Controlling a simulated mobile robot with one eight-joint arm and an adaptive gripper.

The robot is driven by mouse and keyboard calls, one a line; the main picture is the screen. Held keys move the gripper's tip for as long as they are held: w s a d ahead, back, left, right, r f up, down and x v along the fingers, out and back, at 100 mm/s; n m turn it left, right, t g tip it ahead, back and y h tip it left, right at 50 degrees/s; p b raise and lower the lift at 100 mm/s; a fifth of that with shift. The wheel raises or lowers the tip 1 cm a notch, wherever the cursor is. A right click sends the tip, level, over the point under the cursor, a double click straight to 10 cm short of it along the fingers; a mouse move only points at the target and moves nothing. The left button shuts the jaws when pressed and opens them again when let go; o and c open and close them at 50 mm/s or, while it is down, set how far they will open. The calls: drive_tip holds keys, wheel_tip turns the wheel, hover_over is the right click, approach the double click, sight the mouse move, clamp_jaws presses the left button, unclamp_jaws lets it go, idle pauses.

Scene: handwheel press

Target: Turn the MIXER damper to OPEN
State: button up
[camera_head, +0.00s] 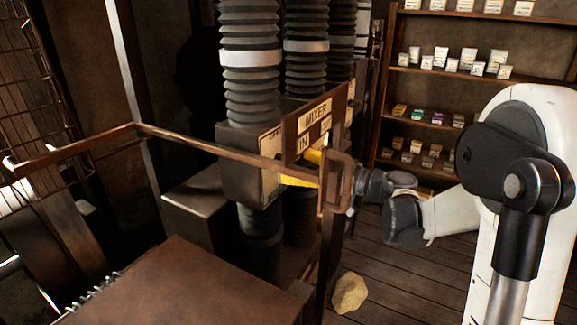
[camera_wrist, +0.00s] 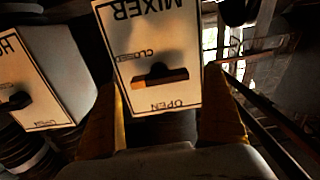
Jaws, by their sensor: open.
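The MIXER damper plate (camera_wrist: 165,25) is pale and appears upside down in the wrist view, with CLOSED above and OPEN below. Its brown handle (camera_wrist: 158,78) lies roughly crosswise between the two words, with a dark shape behind it. In the head view, a MIXER sign (camera_head: 314,112) is on a box under black ribbed ducts. My gripper (camera_wrist: 163,88) is open, its yellow fingers on either side of the plate's lower part. I cannot tell whether they touch anything. In the head view, the yellow fingers (camera_head: 299,180) show in front of the box, partly hidden by a brown rail.
A second plate (camera_wrist: 45,75) with a dark handle stands left in the wrist view. A brown metal rail (camera_head: 210,147) and its post (camera_head: 331,240) run before the box. A brown tabletop (camera_head: 185,285) is in front. Shelves (camera_head: 430,70) with small goods stand behind.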

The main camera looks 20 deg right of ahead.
drive_tip(key=shift+x, duration=1.1)
drive_tip(key=c, duration=1.2)
drive_tip(key=shift+n, duration=0.3)
drive_tip(key=n, duration=0.9)
drive_tip(key=shift+p, duration=0.3)
drive_tip(key=n, duration=0.4)
drive_tip(key=shift+s+f, duration=0.1)
drive_tip(key=shift+n, duration=2.1)
